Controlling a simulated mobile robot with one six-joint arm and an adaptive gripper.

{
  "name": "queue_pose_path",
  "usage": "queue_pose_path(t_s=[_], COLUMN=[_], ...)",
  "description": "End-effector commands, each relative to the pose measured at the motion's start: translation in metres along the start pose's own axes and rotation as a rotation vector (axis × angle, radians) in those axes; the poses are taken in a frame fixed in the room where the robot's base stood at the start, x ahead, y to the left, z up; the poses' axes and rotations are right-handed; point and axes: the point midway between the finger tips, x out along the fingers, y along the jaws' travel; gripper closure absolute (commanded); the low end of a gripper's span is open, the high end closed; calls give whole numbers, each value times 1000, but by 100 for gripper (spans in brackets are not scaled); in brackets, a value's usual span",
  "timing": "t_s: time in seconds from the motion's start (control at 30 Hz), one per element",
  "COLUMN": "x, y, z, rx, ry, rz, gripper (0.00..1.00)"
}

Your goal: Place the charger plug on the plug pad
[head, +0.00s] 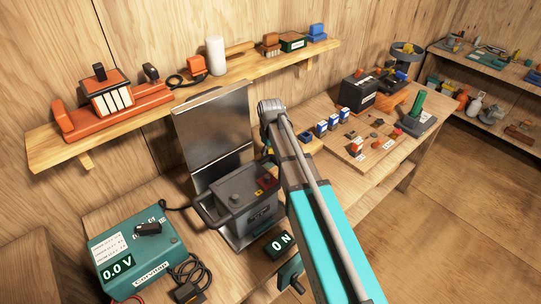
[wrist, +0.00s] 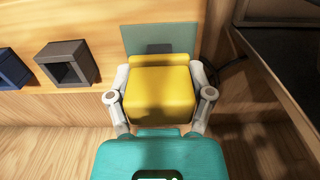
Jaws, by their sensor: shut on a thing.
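My gripper (wrist: 160,92) is shut on a yellow block (wrist: 160,88), with one grey finger against each side. I cannot tell for sure whether this block is the charger plug. A flat teal panel (wrist: 133,38) with a small dark piece stands just beyond the block, and I cannot tell whether it is the plug pad or whether they touch. In the head view my arm hides most of the gripper, and a bit of yellow (head: 268,147) shows beside it. The teal charger (head: 140,250) reads 0.0 V, with a dark coiled cable (head: 190,272) at its right.
A grey battery (head: 240,200) stands beside the charger, before a metal sheet (head: 213,130). A dark square holder (wrist: 68,64) and a blue one (wrist: 12,70) are left of my gripper. A dark edge (wrist: 285,80) is close on the right. A wall shelf (head: 190,92) carries several things.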

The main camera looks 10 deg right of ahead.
Motion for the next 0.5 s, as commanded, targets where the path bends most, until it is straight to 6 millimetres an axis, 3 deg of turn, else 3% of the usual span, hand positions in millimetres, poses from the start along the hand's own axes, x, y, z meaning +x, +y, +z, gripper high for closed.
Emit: queue_pose_path(t_s=[0.37,0.4,0.5], x=[3,2,2], y=[0,0,0], z=[0,0,0], rx=[0,0,0], ry=[0,0,0], rz=[0,0,0], gripper=[82,27,8])
